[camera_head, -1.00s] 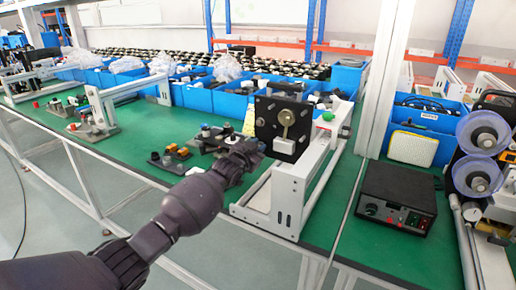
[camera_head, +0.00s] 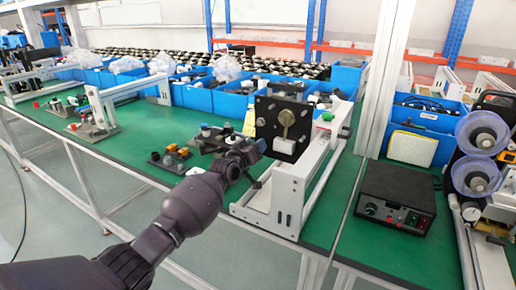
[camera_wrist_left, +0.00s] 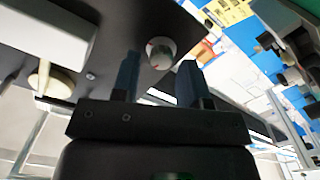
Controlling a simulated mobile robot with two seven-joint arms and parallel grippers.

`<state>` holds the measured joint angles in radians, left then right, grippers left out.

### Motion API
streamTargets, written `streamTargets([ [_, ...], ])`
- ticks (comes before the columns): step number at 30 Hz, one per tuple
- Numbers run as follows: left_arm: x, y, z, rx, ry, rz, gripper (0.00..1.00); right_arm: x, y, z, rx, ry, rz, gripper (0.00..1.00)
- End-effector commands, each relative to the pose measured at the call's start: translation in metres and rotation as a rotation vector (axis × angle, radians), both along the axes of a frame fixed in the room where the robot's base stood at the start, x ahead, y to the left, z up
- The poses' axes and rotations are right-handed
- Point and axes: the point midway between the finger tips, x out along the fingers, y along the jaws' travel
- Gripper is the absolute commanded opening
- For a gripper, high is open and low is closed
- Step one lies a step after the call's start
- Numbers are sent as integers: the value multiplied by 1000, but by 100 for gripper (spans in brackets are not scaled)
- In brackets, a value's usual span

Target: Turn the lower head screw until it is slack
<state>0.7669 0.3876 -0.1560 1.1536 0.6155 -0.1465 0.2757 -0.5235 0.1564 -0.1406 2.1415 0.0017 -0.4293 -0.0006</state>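The test head is a black plate (camera_head: 268,112) with a brass-coloured round part (camera_head: 286,118), mounted on a white frame. In the left wrist view a round grey knob-like screw (camera_wrist_left: 161,53) with a small red mark stands out from the dark plate (camera_wrist_left: 105,35). I take it for the lower head screw; my gripper and the plate hide it in the head view. My left gripper (camera_head: 259,148) is at the lower left of the plate. In the left wrist view its two fingers (camera_wrist_left: 159,62) are apart, one on each side of the knob's near edge; contact cannot be told. My right gripper is not in view.
The white frame (camera_head: 290,190) stands on the green bench (camera_head: 150,125). A black control box (camera_head: 397,195) is to the right. Small orange and dark parts (camera_head: 172,156) lie left of the frame. Blue bins (camera_head: 232,103) line the back.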

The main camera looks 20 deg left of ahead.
Motion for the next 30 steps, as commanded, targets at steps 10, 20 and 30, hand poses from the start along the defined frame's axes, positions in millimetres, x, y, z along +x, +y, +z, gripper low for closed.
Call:
streamTargets([
  [10,0,-1,2,198,-46,0,40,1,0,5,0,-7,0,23],
  [20,-2,-5,1,732,-163,2,40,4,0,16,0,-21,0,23],
  [30,-2,-7,0,836,-189,0,40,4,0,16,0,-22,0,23],
])
